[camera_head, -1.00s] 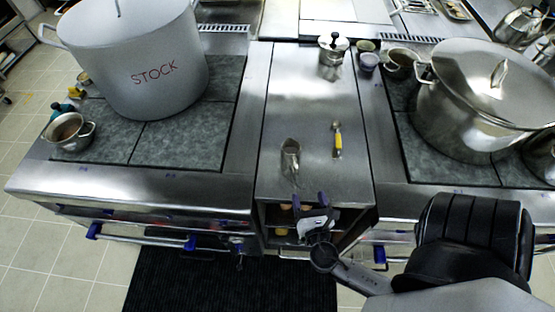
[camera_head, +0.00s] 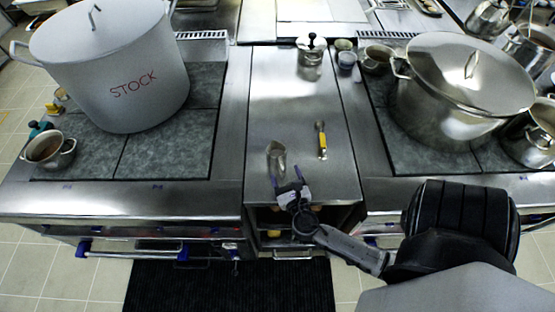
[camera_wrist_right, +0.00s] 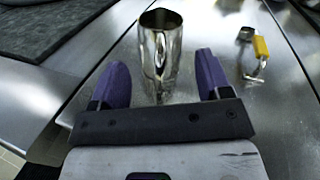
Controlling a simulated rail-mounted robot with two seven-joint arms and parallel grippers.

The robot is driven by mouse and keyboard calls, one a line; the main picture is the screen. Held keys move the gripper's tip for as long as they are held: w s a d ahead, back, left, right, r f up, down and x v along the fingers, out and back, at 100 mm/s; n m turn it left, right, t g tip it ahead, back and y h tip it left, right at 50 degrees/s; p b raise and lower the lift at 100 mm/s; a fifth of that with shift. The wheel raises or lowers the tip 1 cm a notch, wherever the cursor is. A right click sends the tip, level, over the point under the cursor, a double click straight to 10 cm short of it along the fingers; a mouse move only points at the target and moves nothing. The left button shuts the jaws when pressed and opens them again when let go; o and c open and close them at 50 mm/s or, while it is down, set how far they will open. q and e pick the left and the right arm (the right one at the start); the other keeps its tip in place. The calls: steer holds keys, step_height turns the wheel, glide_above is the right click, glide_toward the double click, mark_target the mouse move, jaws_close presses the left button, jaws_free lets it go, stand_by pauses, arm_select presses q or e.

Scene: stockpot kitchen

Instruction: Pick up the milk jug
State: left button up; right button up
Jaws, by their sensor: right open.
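The milk jug (camera_head: 277,158) is a small shiny metal pitcher standing upright on the steel counter, near its front edge. In the right wrist view the jug (camera_wrist_right: 161,42) stands just beyond the fingers, with its handle facing me. My right gripper (camera_head: 289,187) is open at the counter's front edge, close in front of the jug. In the right wrist view its two purple fingers (camera_wrist_right: 163,80) are spread, and the jug's handle lies in line with the gap between them. My left gripper is not in view.
A yellow-handled tool (camera_head: 321,141) lies to the right of the jug. A lidded metal pot (camera_head: 311,55) and small cups (camera_head: 346,59) stand at the back. A large STOCK pot (camera_head: 125,75) is on the left stove, a lidded stockpot (camera_head: 455,95) on the right.

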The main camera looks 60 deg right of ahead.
mark_target(279, 162)
steer(key=shift+x, duration=2.65)
steer(key=shift+c, duration=0.2)
steer(key=shift+a, duration=0.1)
jaws_close()
